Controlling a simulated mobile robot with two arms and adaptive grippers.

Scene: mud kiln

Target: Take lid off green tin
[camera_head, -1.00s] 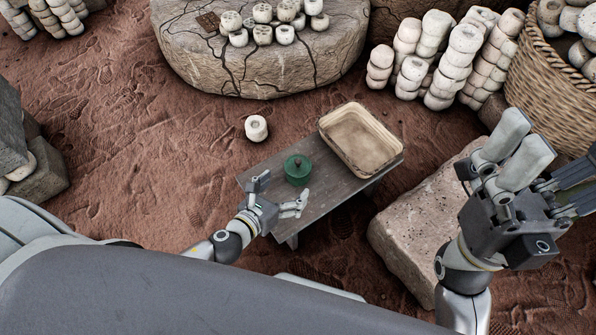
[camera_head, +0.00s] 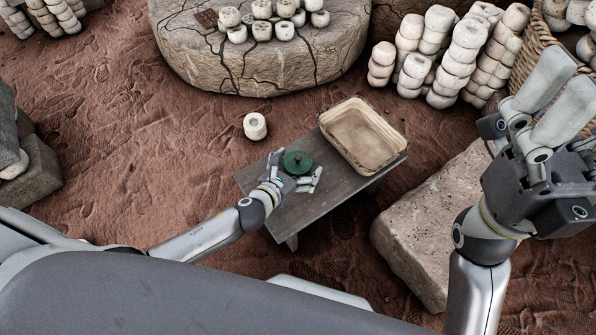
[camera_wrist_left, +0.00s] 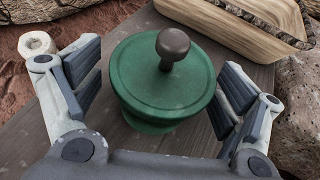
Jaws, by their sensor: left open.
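The green tin (camera_head: 298,163) stands upright on a low wooden bench (camera_head: 262,183). In the left wrist view the tin (camera_wrist_left: 146,112) has its round green lid (camera_wrist_left: 140,75) on, with a dark knob (camera_wrist_left: 172,46) on top. My left gripper (camera_head: 297,173) is open and empty, with one finger on each side of the tin. The wrist view shows its spread fingers (camera_wrist_left: 155,95), with gaps to the tin. My right gripper (camera_head: 550,110) is raised at the right, and its fingers are spread apart, away from the bench.
A wooden tray (camera_head: 362,135) sits on the bench's right end. A white ring-like piece (camera_head: 255,126) lies on the ground behind the bench. A rough stone block (camera_head: 430,225) stands right of the bench. A cracked round slab (camera_head: 262,70) with several pieces is behind.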

